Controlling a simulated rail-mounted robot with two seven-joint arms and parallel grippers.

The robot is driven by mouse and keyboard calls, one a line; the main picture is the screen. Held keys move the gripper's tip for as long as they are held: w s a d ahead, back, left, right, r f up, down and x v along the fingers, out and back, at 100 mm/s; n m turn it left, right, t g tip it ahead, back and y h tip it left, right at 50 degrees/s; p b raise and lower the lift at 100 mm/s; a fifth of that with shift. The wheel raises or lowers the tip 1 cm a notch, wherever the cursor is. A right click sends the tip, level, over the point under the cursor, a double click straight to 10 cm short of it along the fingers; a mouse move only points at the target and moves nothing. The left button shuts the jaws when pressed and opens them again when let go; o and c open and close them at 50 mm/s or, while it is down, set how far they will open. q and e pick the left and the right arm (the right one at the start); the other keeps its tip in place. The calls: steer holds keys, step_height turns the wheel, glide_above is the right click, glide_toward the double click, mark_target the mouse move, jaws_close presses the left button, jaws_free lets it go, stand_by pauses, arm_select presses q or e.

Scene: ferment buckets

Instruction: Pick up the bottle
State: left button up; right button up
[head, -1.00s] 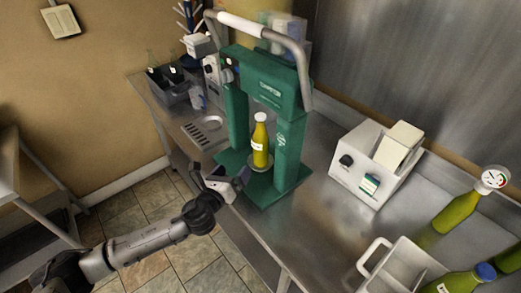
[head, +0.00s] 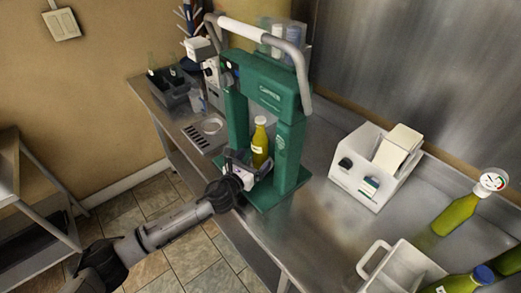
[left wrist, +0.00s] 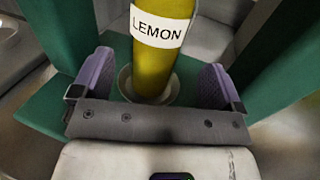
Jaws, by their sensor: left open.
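A yellow-green bottle (head: 260,143) with a white cap stands upright inside the green press frame. In the left wrist view the bottle (left wrist: 157,65) carries a white label reading LEMON and stands on a small round pale plate (left wrist: 126,85). My left gripper (head: 243,168) is at the front of the press, close to the lower bottle. In the left wrist view its two purple-lined fingers (left wrist: 158,85) are open, one on each side of the bottle, with gaps on both sides. My right gripper is not in view.
The green press (head: 289,150) has posts on both sides of the bottle and a grey handle above. A dark crate (head: 172,92) is at the far left.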

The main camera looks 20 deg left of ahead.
mark_target(261, 150)
arm_select(q)
steer(key=shift+x, duration=2.7)
steer(key=shift+a+f, duration=0.15)
steer(key=c, duration=1.3)
steer(key=shift+c, duration=0.3)
